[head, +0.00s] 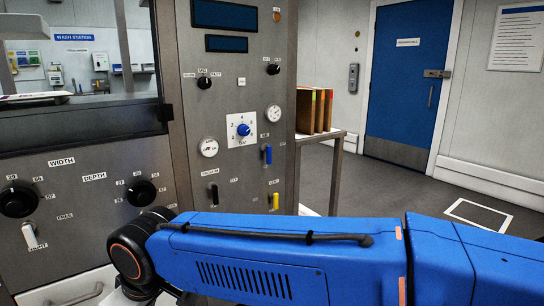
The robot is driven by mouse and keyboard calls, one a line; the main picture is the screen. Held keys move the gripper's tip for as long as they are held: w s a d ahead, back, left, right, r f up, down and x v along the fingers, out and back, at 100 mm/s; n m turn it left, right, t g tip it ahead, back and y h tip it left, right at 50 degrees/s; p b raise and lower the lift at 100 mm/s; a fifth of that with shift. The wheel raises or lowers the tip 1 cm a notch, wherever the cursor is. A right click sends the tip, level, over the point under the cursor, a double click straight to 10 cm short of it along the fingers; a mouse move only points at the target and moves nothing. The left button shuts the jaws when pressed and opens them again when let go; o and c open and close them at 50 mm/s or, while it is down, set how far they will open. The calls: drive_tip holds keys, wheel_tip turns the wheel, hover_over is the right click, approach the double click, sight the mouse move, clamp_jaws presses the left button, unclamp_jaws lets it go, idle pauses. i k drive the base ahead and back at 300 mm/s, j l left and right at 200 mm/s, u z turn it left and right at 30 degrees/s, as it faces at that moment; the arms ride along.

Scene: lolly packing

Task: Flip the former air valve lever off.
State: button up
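The grey control panel (232,120) carries three small levers. A blue lever (267,154) points straight down beneath the pressure regulator's blue knob (244,130). A black lever (213,193) hangs about vertical under a label that seems to read VACUUM. A yellow lever (276,201) stands about vertical at the lower right. The small labels are too blurred to tell surely which lever is the former air valve; the blue one, near the air gauges, may be it. My blue arm crosses the front of the view below the levers. My gripper is out of view.
Width and depth dials (17,199) and a white lever (32,237) are on the left panel. A side table (335,142) with brown boxes (313,110) adjoins the panel's right edge. Open floor (390,190) leads to a blue door (405,85).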

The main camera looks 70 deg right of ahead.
sight(267, 148)
drive_tip(key=z, duration=1.95)
